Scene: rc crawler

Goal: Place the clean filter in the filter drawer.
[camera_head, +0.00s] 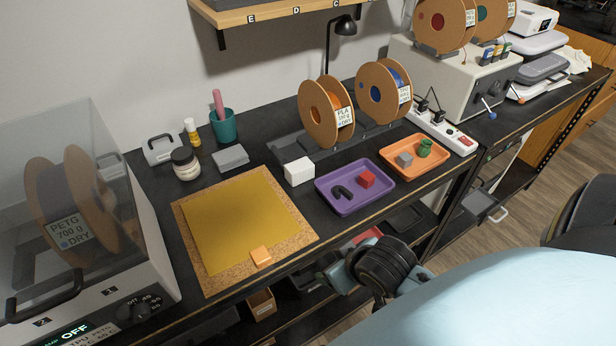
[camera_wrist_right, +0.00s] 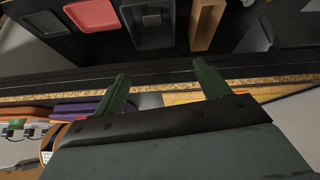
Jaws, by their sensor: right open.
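A white block (camera_head: 298,172), which looks like the clean filter, sits on the black bench between the cork-edged mat and the purple tray. A grey block (camera_head: 230,158) lies behind the mat. A light-grey part with a dark handle (camera_head: 162,148) stands near the wall; I cannot tell whether it is the filter drawer. My right gripper (camera_wrist_right: 162,84) is open and empty, its two green fingers apart, at the bench's front edge. In the head view its arm (camera_head: 385,265) is low in front of the bench, away from the white block. My left gripper is out of view.
A purple tray (camera_head: 345,208) and an orange tray (camera_head: 400,172) hold small parts. Two spools (camera_head: 326,112) stand behind. A filament dryer (camera_head: 150,250) fills the left. Below, a shelf holds bins (camera_wrist_right: 205,25).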

